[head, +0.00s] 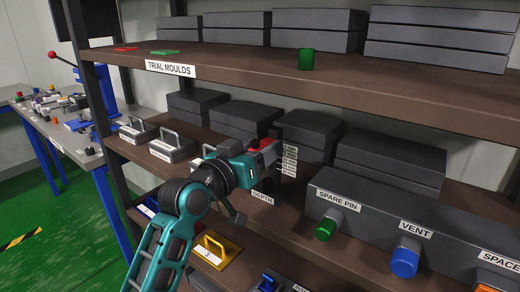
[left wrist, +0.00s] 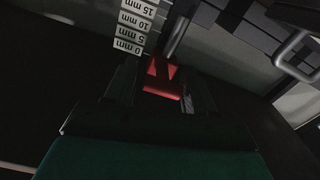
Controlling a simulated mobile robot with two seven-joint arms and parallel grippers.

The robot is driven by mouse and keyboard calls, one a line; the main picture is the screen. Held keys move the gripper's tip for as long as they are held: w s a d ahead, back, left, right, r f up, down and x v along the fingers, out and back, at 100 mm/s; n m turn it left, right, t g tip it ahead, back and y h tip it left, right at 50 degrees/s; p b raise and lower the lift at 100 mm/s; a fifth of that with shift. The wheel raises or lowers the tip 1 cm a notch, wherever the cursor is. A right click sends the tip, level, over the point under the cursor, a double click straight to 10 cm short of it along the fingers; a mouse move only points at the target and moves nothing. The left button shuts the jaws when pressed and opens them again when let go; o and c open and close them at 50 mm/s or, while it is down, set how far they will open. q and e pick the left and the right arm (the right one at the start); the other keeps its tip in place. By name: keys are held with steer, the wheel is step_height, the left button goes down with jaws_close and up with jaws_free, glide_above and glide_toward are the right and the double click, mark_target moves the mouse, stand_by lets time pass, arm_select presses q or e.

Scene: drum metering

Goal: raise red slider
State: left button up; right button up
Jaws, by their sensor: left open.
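The red slider (head: 264,143) sits at the depth gauge on the middle shelf, beside a strip of small white scale labels (head: 290,160). A DEPTH label (head: 262,198) is below it. My left gripper (head: 262,153) is at the slider, its arm coming up from the bottom left and hiding part of the gauge. In the left wrist view the red slider (left wrist: 161,78) lies between the two dark, parted fingers of my left gripper (left wrist: 160,88). The wrist view scale labels (left wrist: 133,24) read upside down, with 0 mm closest to the slider. Contact cannot be told.
A long grey block on the right carries a green SPARE PIN knob (head: 326,228) and a blue VENT knob (head: 405,259). Grey mould blocks (head: 390,165) stand behind. The upper shelf (head: 230,62) overhangs. A yellow handled plate (head: 216,250) lies on the lower shelf.

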arm_select(q)
steer(key=v, duration=1.3)
steer(key=s+a+f+n+g+y, duration=0.1)
steer(key=s+a+f+n+y, duration=0.15)
steer(key=f, duration=0.75)
steer(key=s+a+f+n+y, duration=0.1)
steer(key=a+f+y, duration=0.2)
steer(key=f, duration=0.7)
steer(key=s+a+f+m+g+y, duration=0.1)
steer(key=s+a+f+g+y, duration=0.1)
steer(key=s+f, duration=1)
step_height(320, 180, down, 3)
steer(key=a+y, duration=0.1)
steer(key=a, duration=0.1)
steer(key=shift+s+a+g, duration=0.2)
steer(key=shift+a+g, duration=0.2)
